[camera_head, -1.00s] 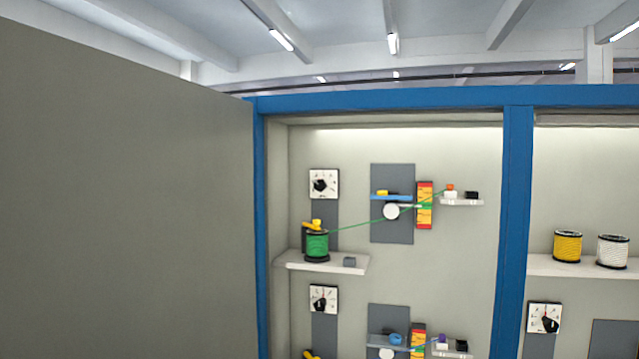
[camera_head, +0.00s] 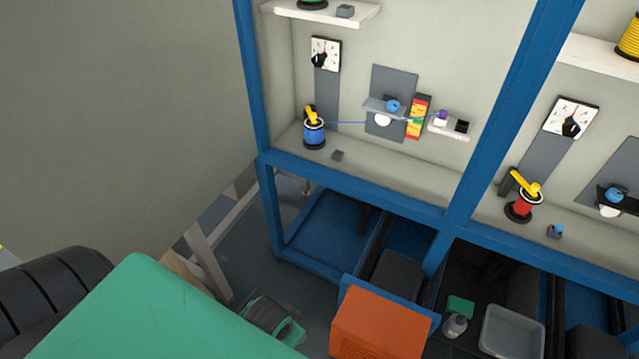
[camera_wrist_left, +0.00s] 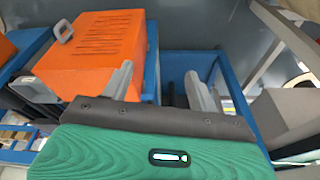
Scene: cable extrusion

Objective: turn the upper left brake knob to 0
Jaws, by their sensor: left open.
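The upper left brake knob is outside the current head view; only the edge of its shelf (camera_head: 320,12) shows at the top. The lower left brake knob (camera_head: 320,58) shows on a white dial plate, a black knob above the blue spool (camera_head: 314,133). My left gripper (camera_wrist_left: 160,88) shows in the left wrist view with its two grey fingers spread and nothing between them. It is low, near an orange box (camera_wrist_left: 95,50) and a blue frame, far from the dials. My right gripper is not in view.
The blue cabinet frame (camera_head: 350,190) runs across the front below the dials. The orange box also shows in the head view (camera_head: 380,325). A grey tray (camera_head: 512,330) and a bottle (camera_head: 455,325) lie right of it. A large grey panel (camera_head: 120,110) fills the left.

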